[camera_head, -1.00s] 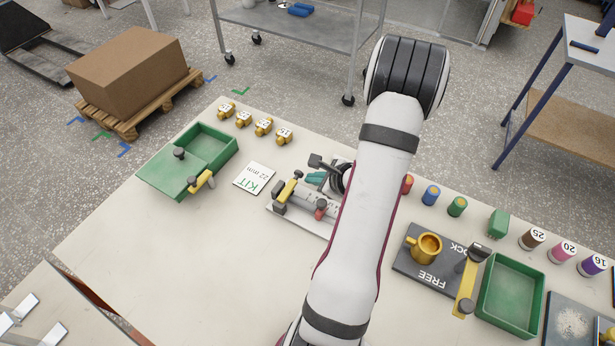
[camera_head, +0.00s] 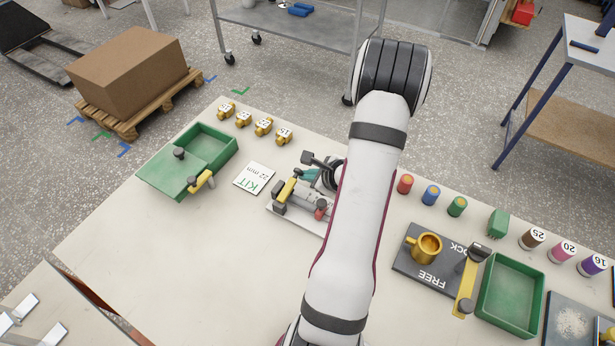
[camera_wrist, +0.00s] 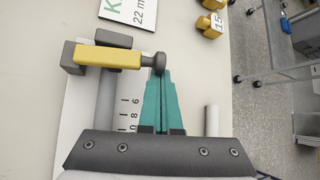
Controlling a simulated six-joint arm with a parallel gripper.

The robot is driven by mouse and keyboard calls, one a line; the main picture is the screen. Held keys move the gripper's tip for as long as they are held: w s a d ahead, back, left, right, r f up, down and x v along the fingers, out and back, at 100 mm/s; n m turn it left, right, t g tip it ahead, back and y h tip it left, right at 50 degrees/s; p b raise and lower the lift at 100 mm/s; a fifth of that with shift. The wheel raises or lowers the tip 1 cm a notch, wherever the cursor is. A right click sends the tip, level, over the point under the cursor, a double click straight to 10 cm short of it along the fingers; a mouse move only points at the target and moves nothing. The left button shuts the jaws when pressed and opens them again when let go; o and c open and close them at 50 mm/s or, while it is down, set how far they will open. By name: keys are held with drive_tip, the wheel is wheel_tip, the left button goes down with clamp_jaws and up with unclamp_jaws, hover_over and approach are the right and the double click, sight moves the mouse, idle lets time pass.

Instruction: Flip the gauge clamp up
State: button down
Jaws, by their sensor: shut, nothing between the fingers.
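The gauge (camera_head: 305,195) is a grey fixture on a pale base near the middle of the bench. Its clamp is a yellow bar (camera_head: 287,190) with dark ends. In the wrist view the yellow clamp bar (camera_wrist: 108,56) lies across the grey gauge body (camera_wrist: 105,100), beside a printed scale. A dark round knob (camera_wrist: 153,62) is at the bar's right end. My gripper (camera_wrist: 161,75) has teal fingers shut together and empty. Their tips are right at the knob; I cannot tell whether they touch it. In the head view my gripper (camera_head: 307,174) is beside the clamp, partly hidden by my wrist.
The KIT 22 mm card (camera_head: 254,178) lies left of the gauge. Several yellow fittings (camera_head: 264,127) stand behind it, and a green lidded box (camera_head: 205,148) is further left. Coloured cylinders (camera_head: 431,195) and the LOCK/FREE plate (camera_head: 425,275) are to the right. The front bench is clear.

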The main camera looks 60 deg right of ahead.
sight(298, 172)
drive_tip(key=shift+a+r, duration=0.15)
drive_tip(key=shift+r, duration=0.4)
drive_tip(key=shift+a+r, duration=0.15)
drive_tip(key=shift+r, duration=0.35)
drive_tip(key=shift+a+r, duration=0.4)
drive_tip(key=shift+r, duration=0.25)
drive_tip(key=shift+a+r, duration=0.4)
drive_tip(key=shift+r, duration=0.2)
drive_tip(key=shift+a+r, duration=0.65)
drive_tip(key=shift+a, duration=0.35)
drive_tip(key=shift+a+r, duration=0.6)
drive_tip(key=shift+a, duration=0.5)
drive_tip(key=shift+r, duration=0.1)
drive_tip(key=v, duration=1.5)
drive_tip(key=shift+s+r, duration=0.25)
drive_tip(key=shift+s, duration=0.05)
drive_tip(key=shift+a, duration=0.1)
